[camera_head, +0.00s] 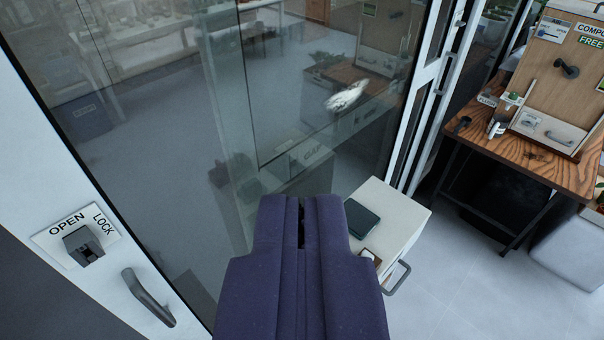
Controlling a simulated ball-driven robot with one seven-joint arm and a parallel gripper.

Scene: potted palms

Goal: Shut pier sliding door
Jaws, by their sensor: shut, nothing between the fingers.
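The sliding door is a large glass panel (150,110) in a white frame (60,150) that fills the left and middle of the view. A grey handle (148,298) is on the frame at the lower left. Above it is a dark lock knob (84,246) on a plate marked OPEN and LOCK. My purple gripper (301,205) is in the lower middle, to the right of the handle and apart from it. Its fingers are together and empty. How far the door stands open cannot be told from here.
A white cabinet (405,215) with a dark flat item (361,218) on top stands just right of my gripper. A wooden table (520,160) with a board (560,75) is at the right. Grey floor (480,285) is clear at the lower right.

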